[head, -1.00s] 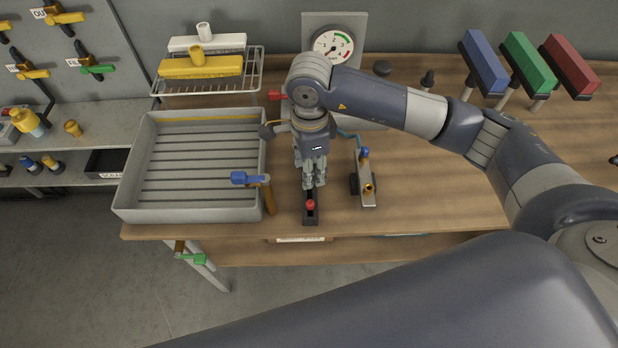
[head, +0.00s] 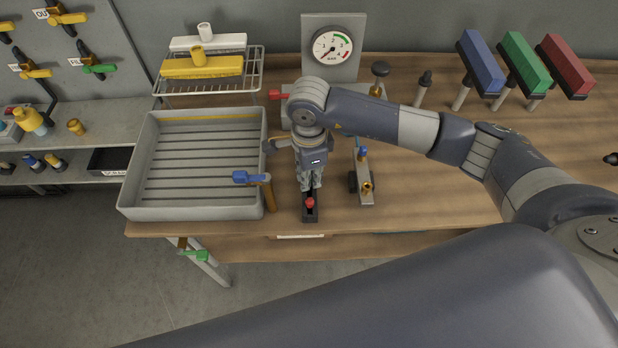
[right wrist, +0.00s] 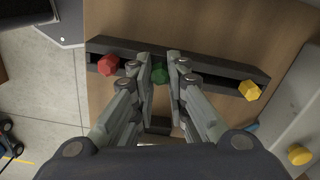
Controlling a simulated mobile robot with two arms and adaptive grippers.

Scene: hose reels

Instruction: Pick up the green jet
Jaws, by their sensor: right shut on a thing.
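The green jet (right wrist: 160,73) sits in a dark slotted holder (right wrist: 218,75), between a red jet (right wrist: 108,65) and a yellow jet (right wrist: 250,90) in the right wrist view. My right gripper (right wrist: 160,78) is shut on the green jet, with one finger on each side of it. In the head view my right gripper (head: 310,188) points down over the holder (head: 311,214), just behind the red jet (head: 310,202). The green and yellow jets are hidden there. Whether the green jet is lifted cannot be told. My left gripper is not in view.
A grey ribbed tray (head: 130,205) stands left of the holder, with a blue-handled valve (head: 248,178) at its right edge. A small metal fixture (head: 364,180) stands close on the right. A pressure gauge (head: 333,46) is behind.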

